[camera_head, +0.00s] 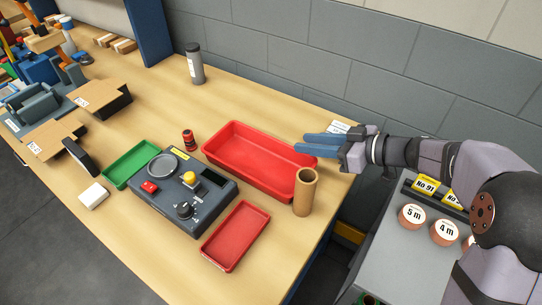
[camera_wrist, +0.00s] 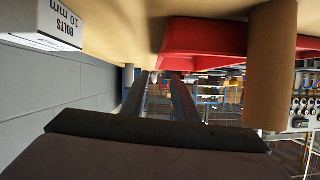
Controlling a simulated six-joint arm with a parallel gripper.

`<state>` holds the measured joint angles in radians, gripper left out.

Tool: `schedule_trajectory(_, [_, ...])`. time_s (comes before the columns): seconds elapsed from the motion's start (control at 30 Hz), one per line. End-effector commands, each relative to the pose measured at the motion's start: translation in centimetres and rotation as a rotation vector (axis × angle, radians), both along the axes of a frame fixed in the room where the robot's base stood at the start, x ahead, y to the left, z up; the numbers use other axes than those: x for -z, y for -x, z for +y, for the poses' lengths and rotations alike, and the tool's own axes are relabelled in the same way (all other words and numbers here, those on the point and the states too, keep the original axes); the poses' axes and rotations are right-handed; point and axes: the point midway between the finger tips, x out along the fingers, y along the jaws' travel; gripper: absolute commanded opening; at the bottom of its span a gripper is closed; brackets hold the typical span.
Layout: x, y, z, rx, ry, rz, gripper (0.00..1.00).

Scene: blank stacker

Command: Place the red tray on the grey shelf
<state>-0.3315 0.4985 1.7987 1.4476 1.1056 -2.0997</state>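A large deep red tray (camera_head: 246,166) sits on the wooden table, and part of its underside and wall shows in the wrist view (camera_wrist: 205,40). A smaller, shallow red tray (camera_head: 236,237) lies nearer the front edge. My gripper (camera_head: 303,144) is at the large tray's right end, its blue fingers level and pointing left over or beside the rim. The fingers are apart with a gap between them, and nothing is clearly held. In the wrist view the fingers (camera_wrist: 162,76) reach toward the red tray. A grey surface (camera_head: 397,262), possibly the grey shelf, is at the lower right.
A brown cylinder (camera_head: 304,194) stands close to the large tray's right front corner. A grey control box (camera_head: 185,196), green tray (camera_head: 131,163) and small red can (camera_head: 189,140) are left. A white bolts box (camera_wrist: 45,22) is near the gripper. Round labelled items sit on the grey surface.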

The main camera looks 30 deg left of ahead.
Motion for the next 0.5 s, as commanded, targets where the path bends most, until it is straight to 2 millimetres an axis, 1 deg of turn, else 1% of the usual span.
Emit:
schedule_trajectory(0.07, [0.1, 0.0, 0.1, 0.0, 0.0, -0.002, 0.27])
schedule_trajectory(0.1, [0.5, 0.1, 0.5, -0.001, 0.0, -0.01, 0.27])
schedule_trajectory(0.2, [1.7, 0.6, 2.3, -0.004, -0.002, -0.05, 0.27])
schedule_trajectory(0.3, [2.5, 1.0, 3.9, -0.004, -0.001, -0.088, 0.27])
schedule_trajectory(0.5, [2.4, 0.9, 4.5, 0.001, 0.0, -0.103, 0.27])
